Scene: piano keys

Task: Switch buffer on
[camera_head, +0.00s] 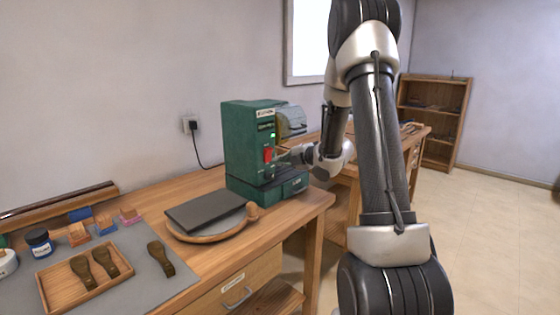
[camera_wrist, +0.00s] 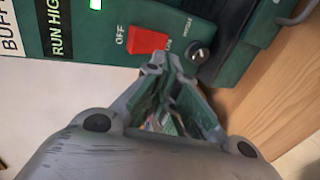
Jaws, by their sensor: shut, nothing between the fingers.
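The buffer is a green machine (camera_head: 240,140) standing on the wooden workbench. Its red switch (camera_head: 267,154) is on the front face. In the wrist view the red switch (camera_wrist: 148,41) has an OFF label on its left and an ON label, partly covered, on its right. A small green-white light (camera_wrist: 96,4) glows on the panel. My gripper (camera_head: 281,157) is shut and empty, in front of the panel. In the wrist view its fingertips (camera_wrist: 158,60) are at the switch's lower right edge, by the ON side; I cannot tell whether they touch it.
A black knob (camera_wrist: 200,57) sits right of the switch. A dark flat slab (camera_head: 206,208) on a round wooden board lies left of the machine. A wooden tray (camera_head: 60,291) with brushes is at the front left. A second bench stands behind my arm.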

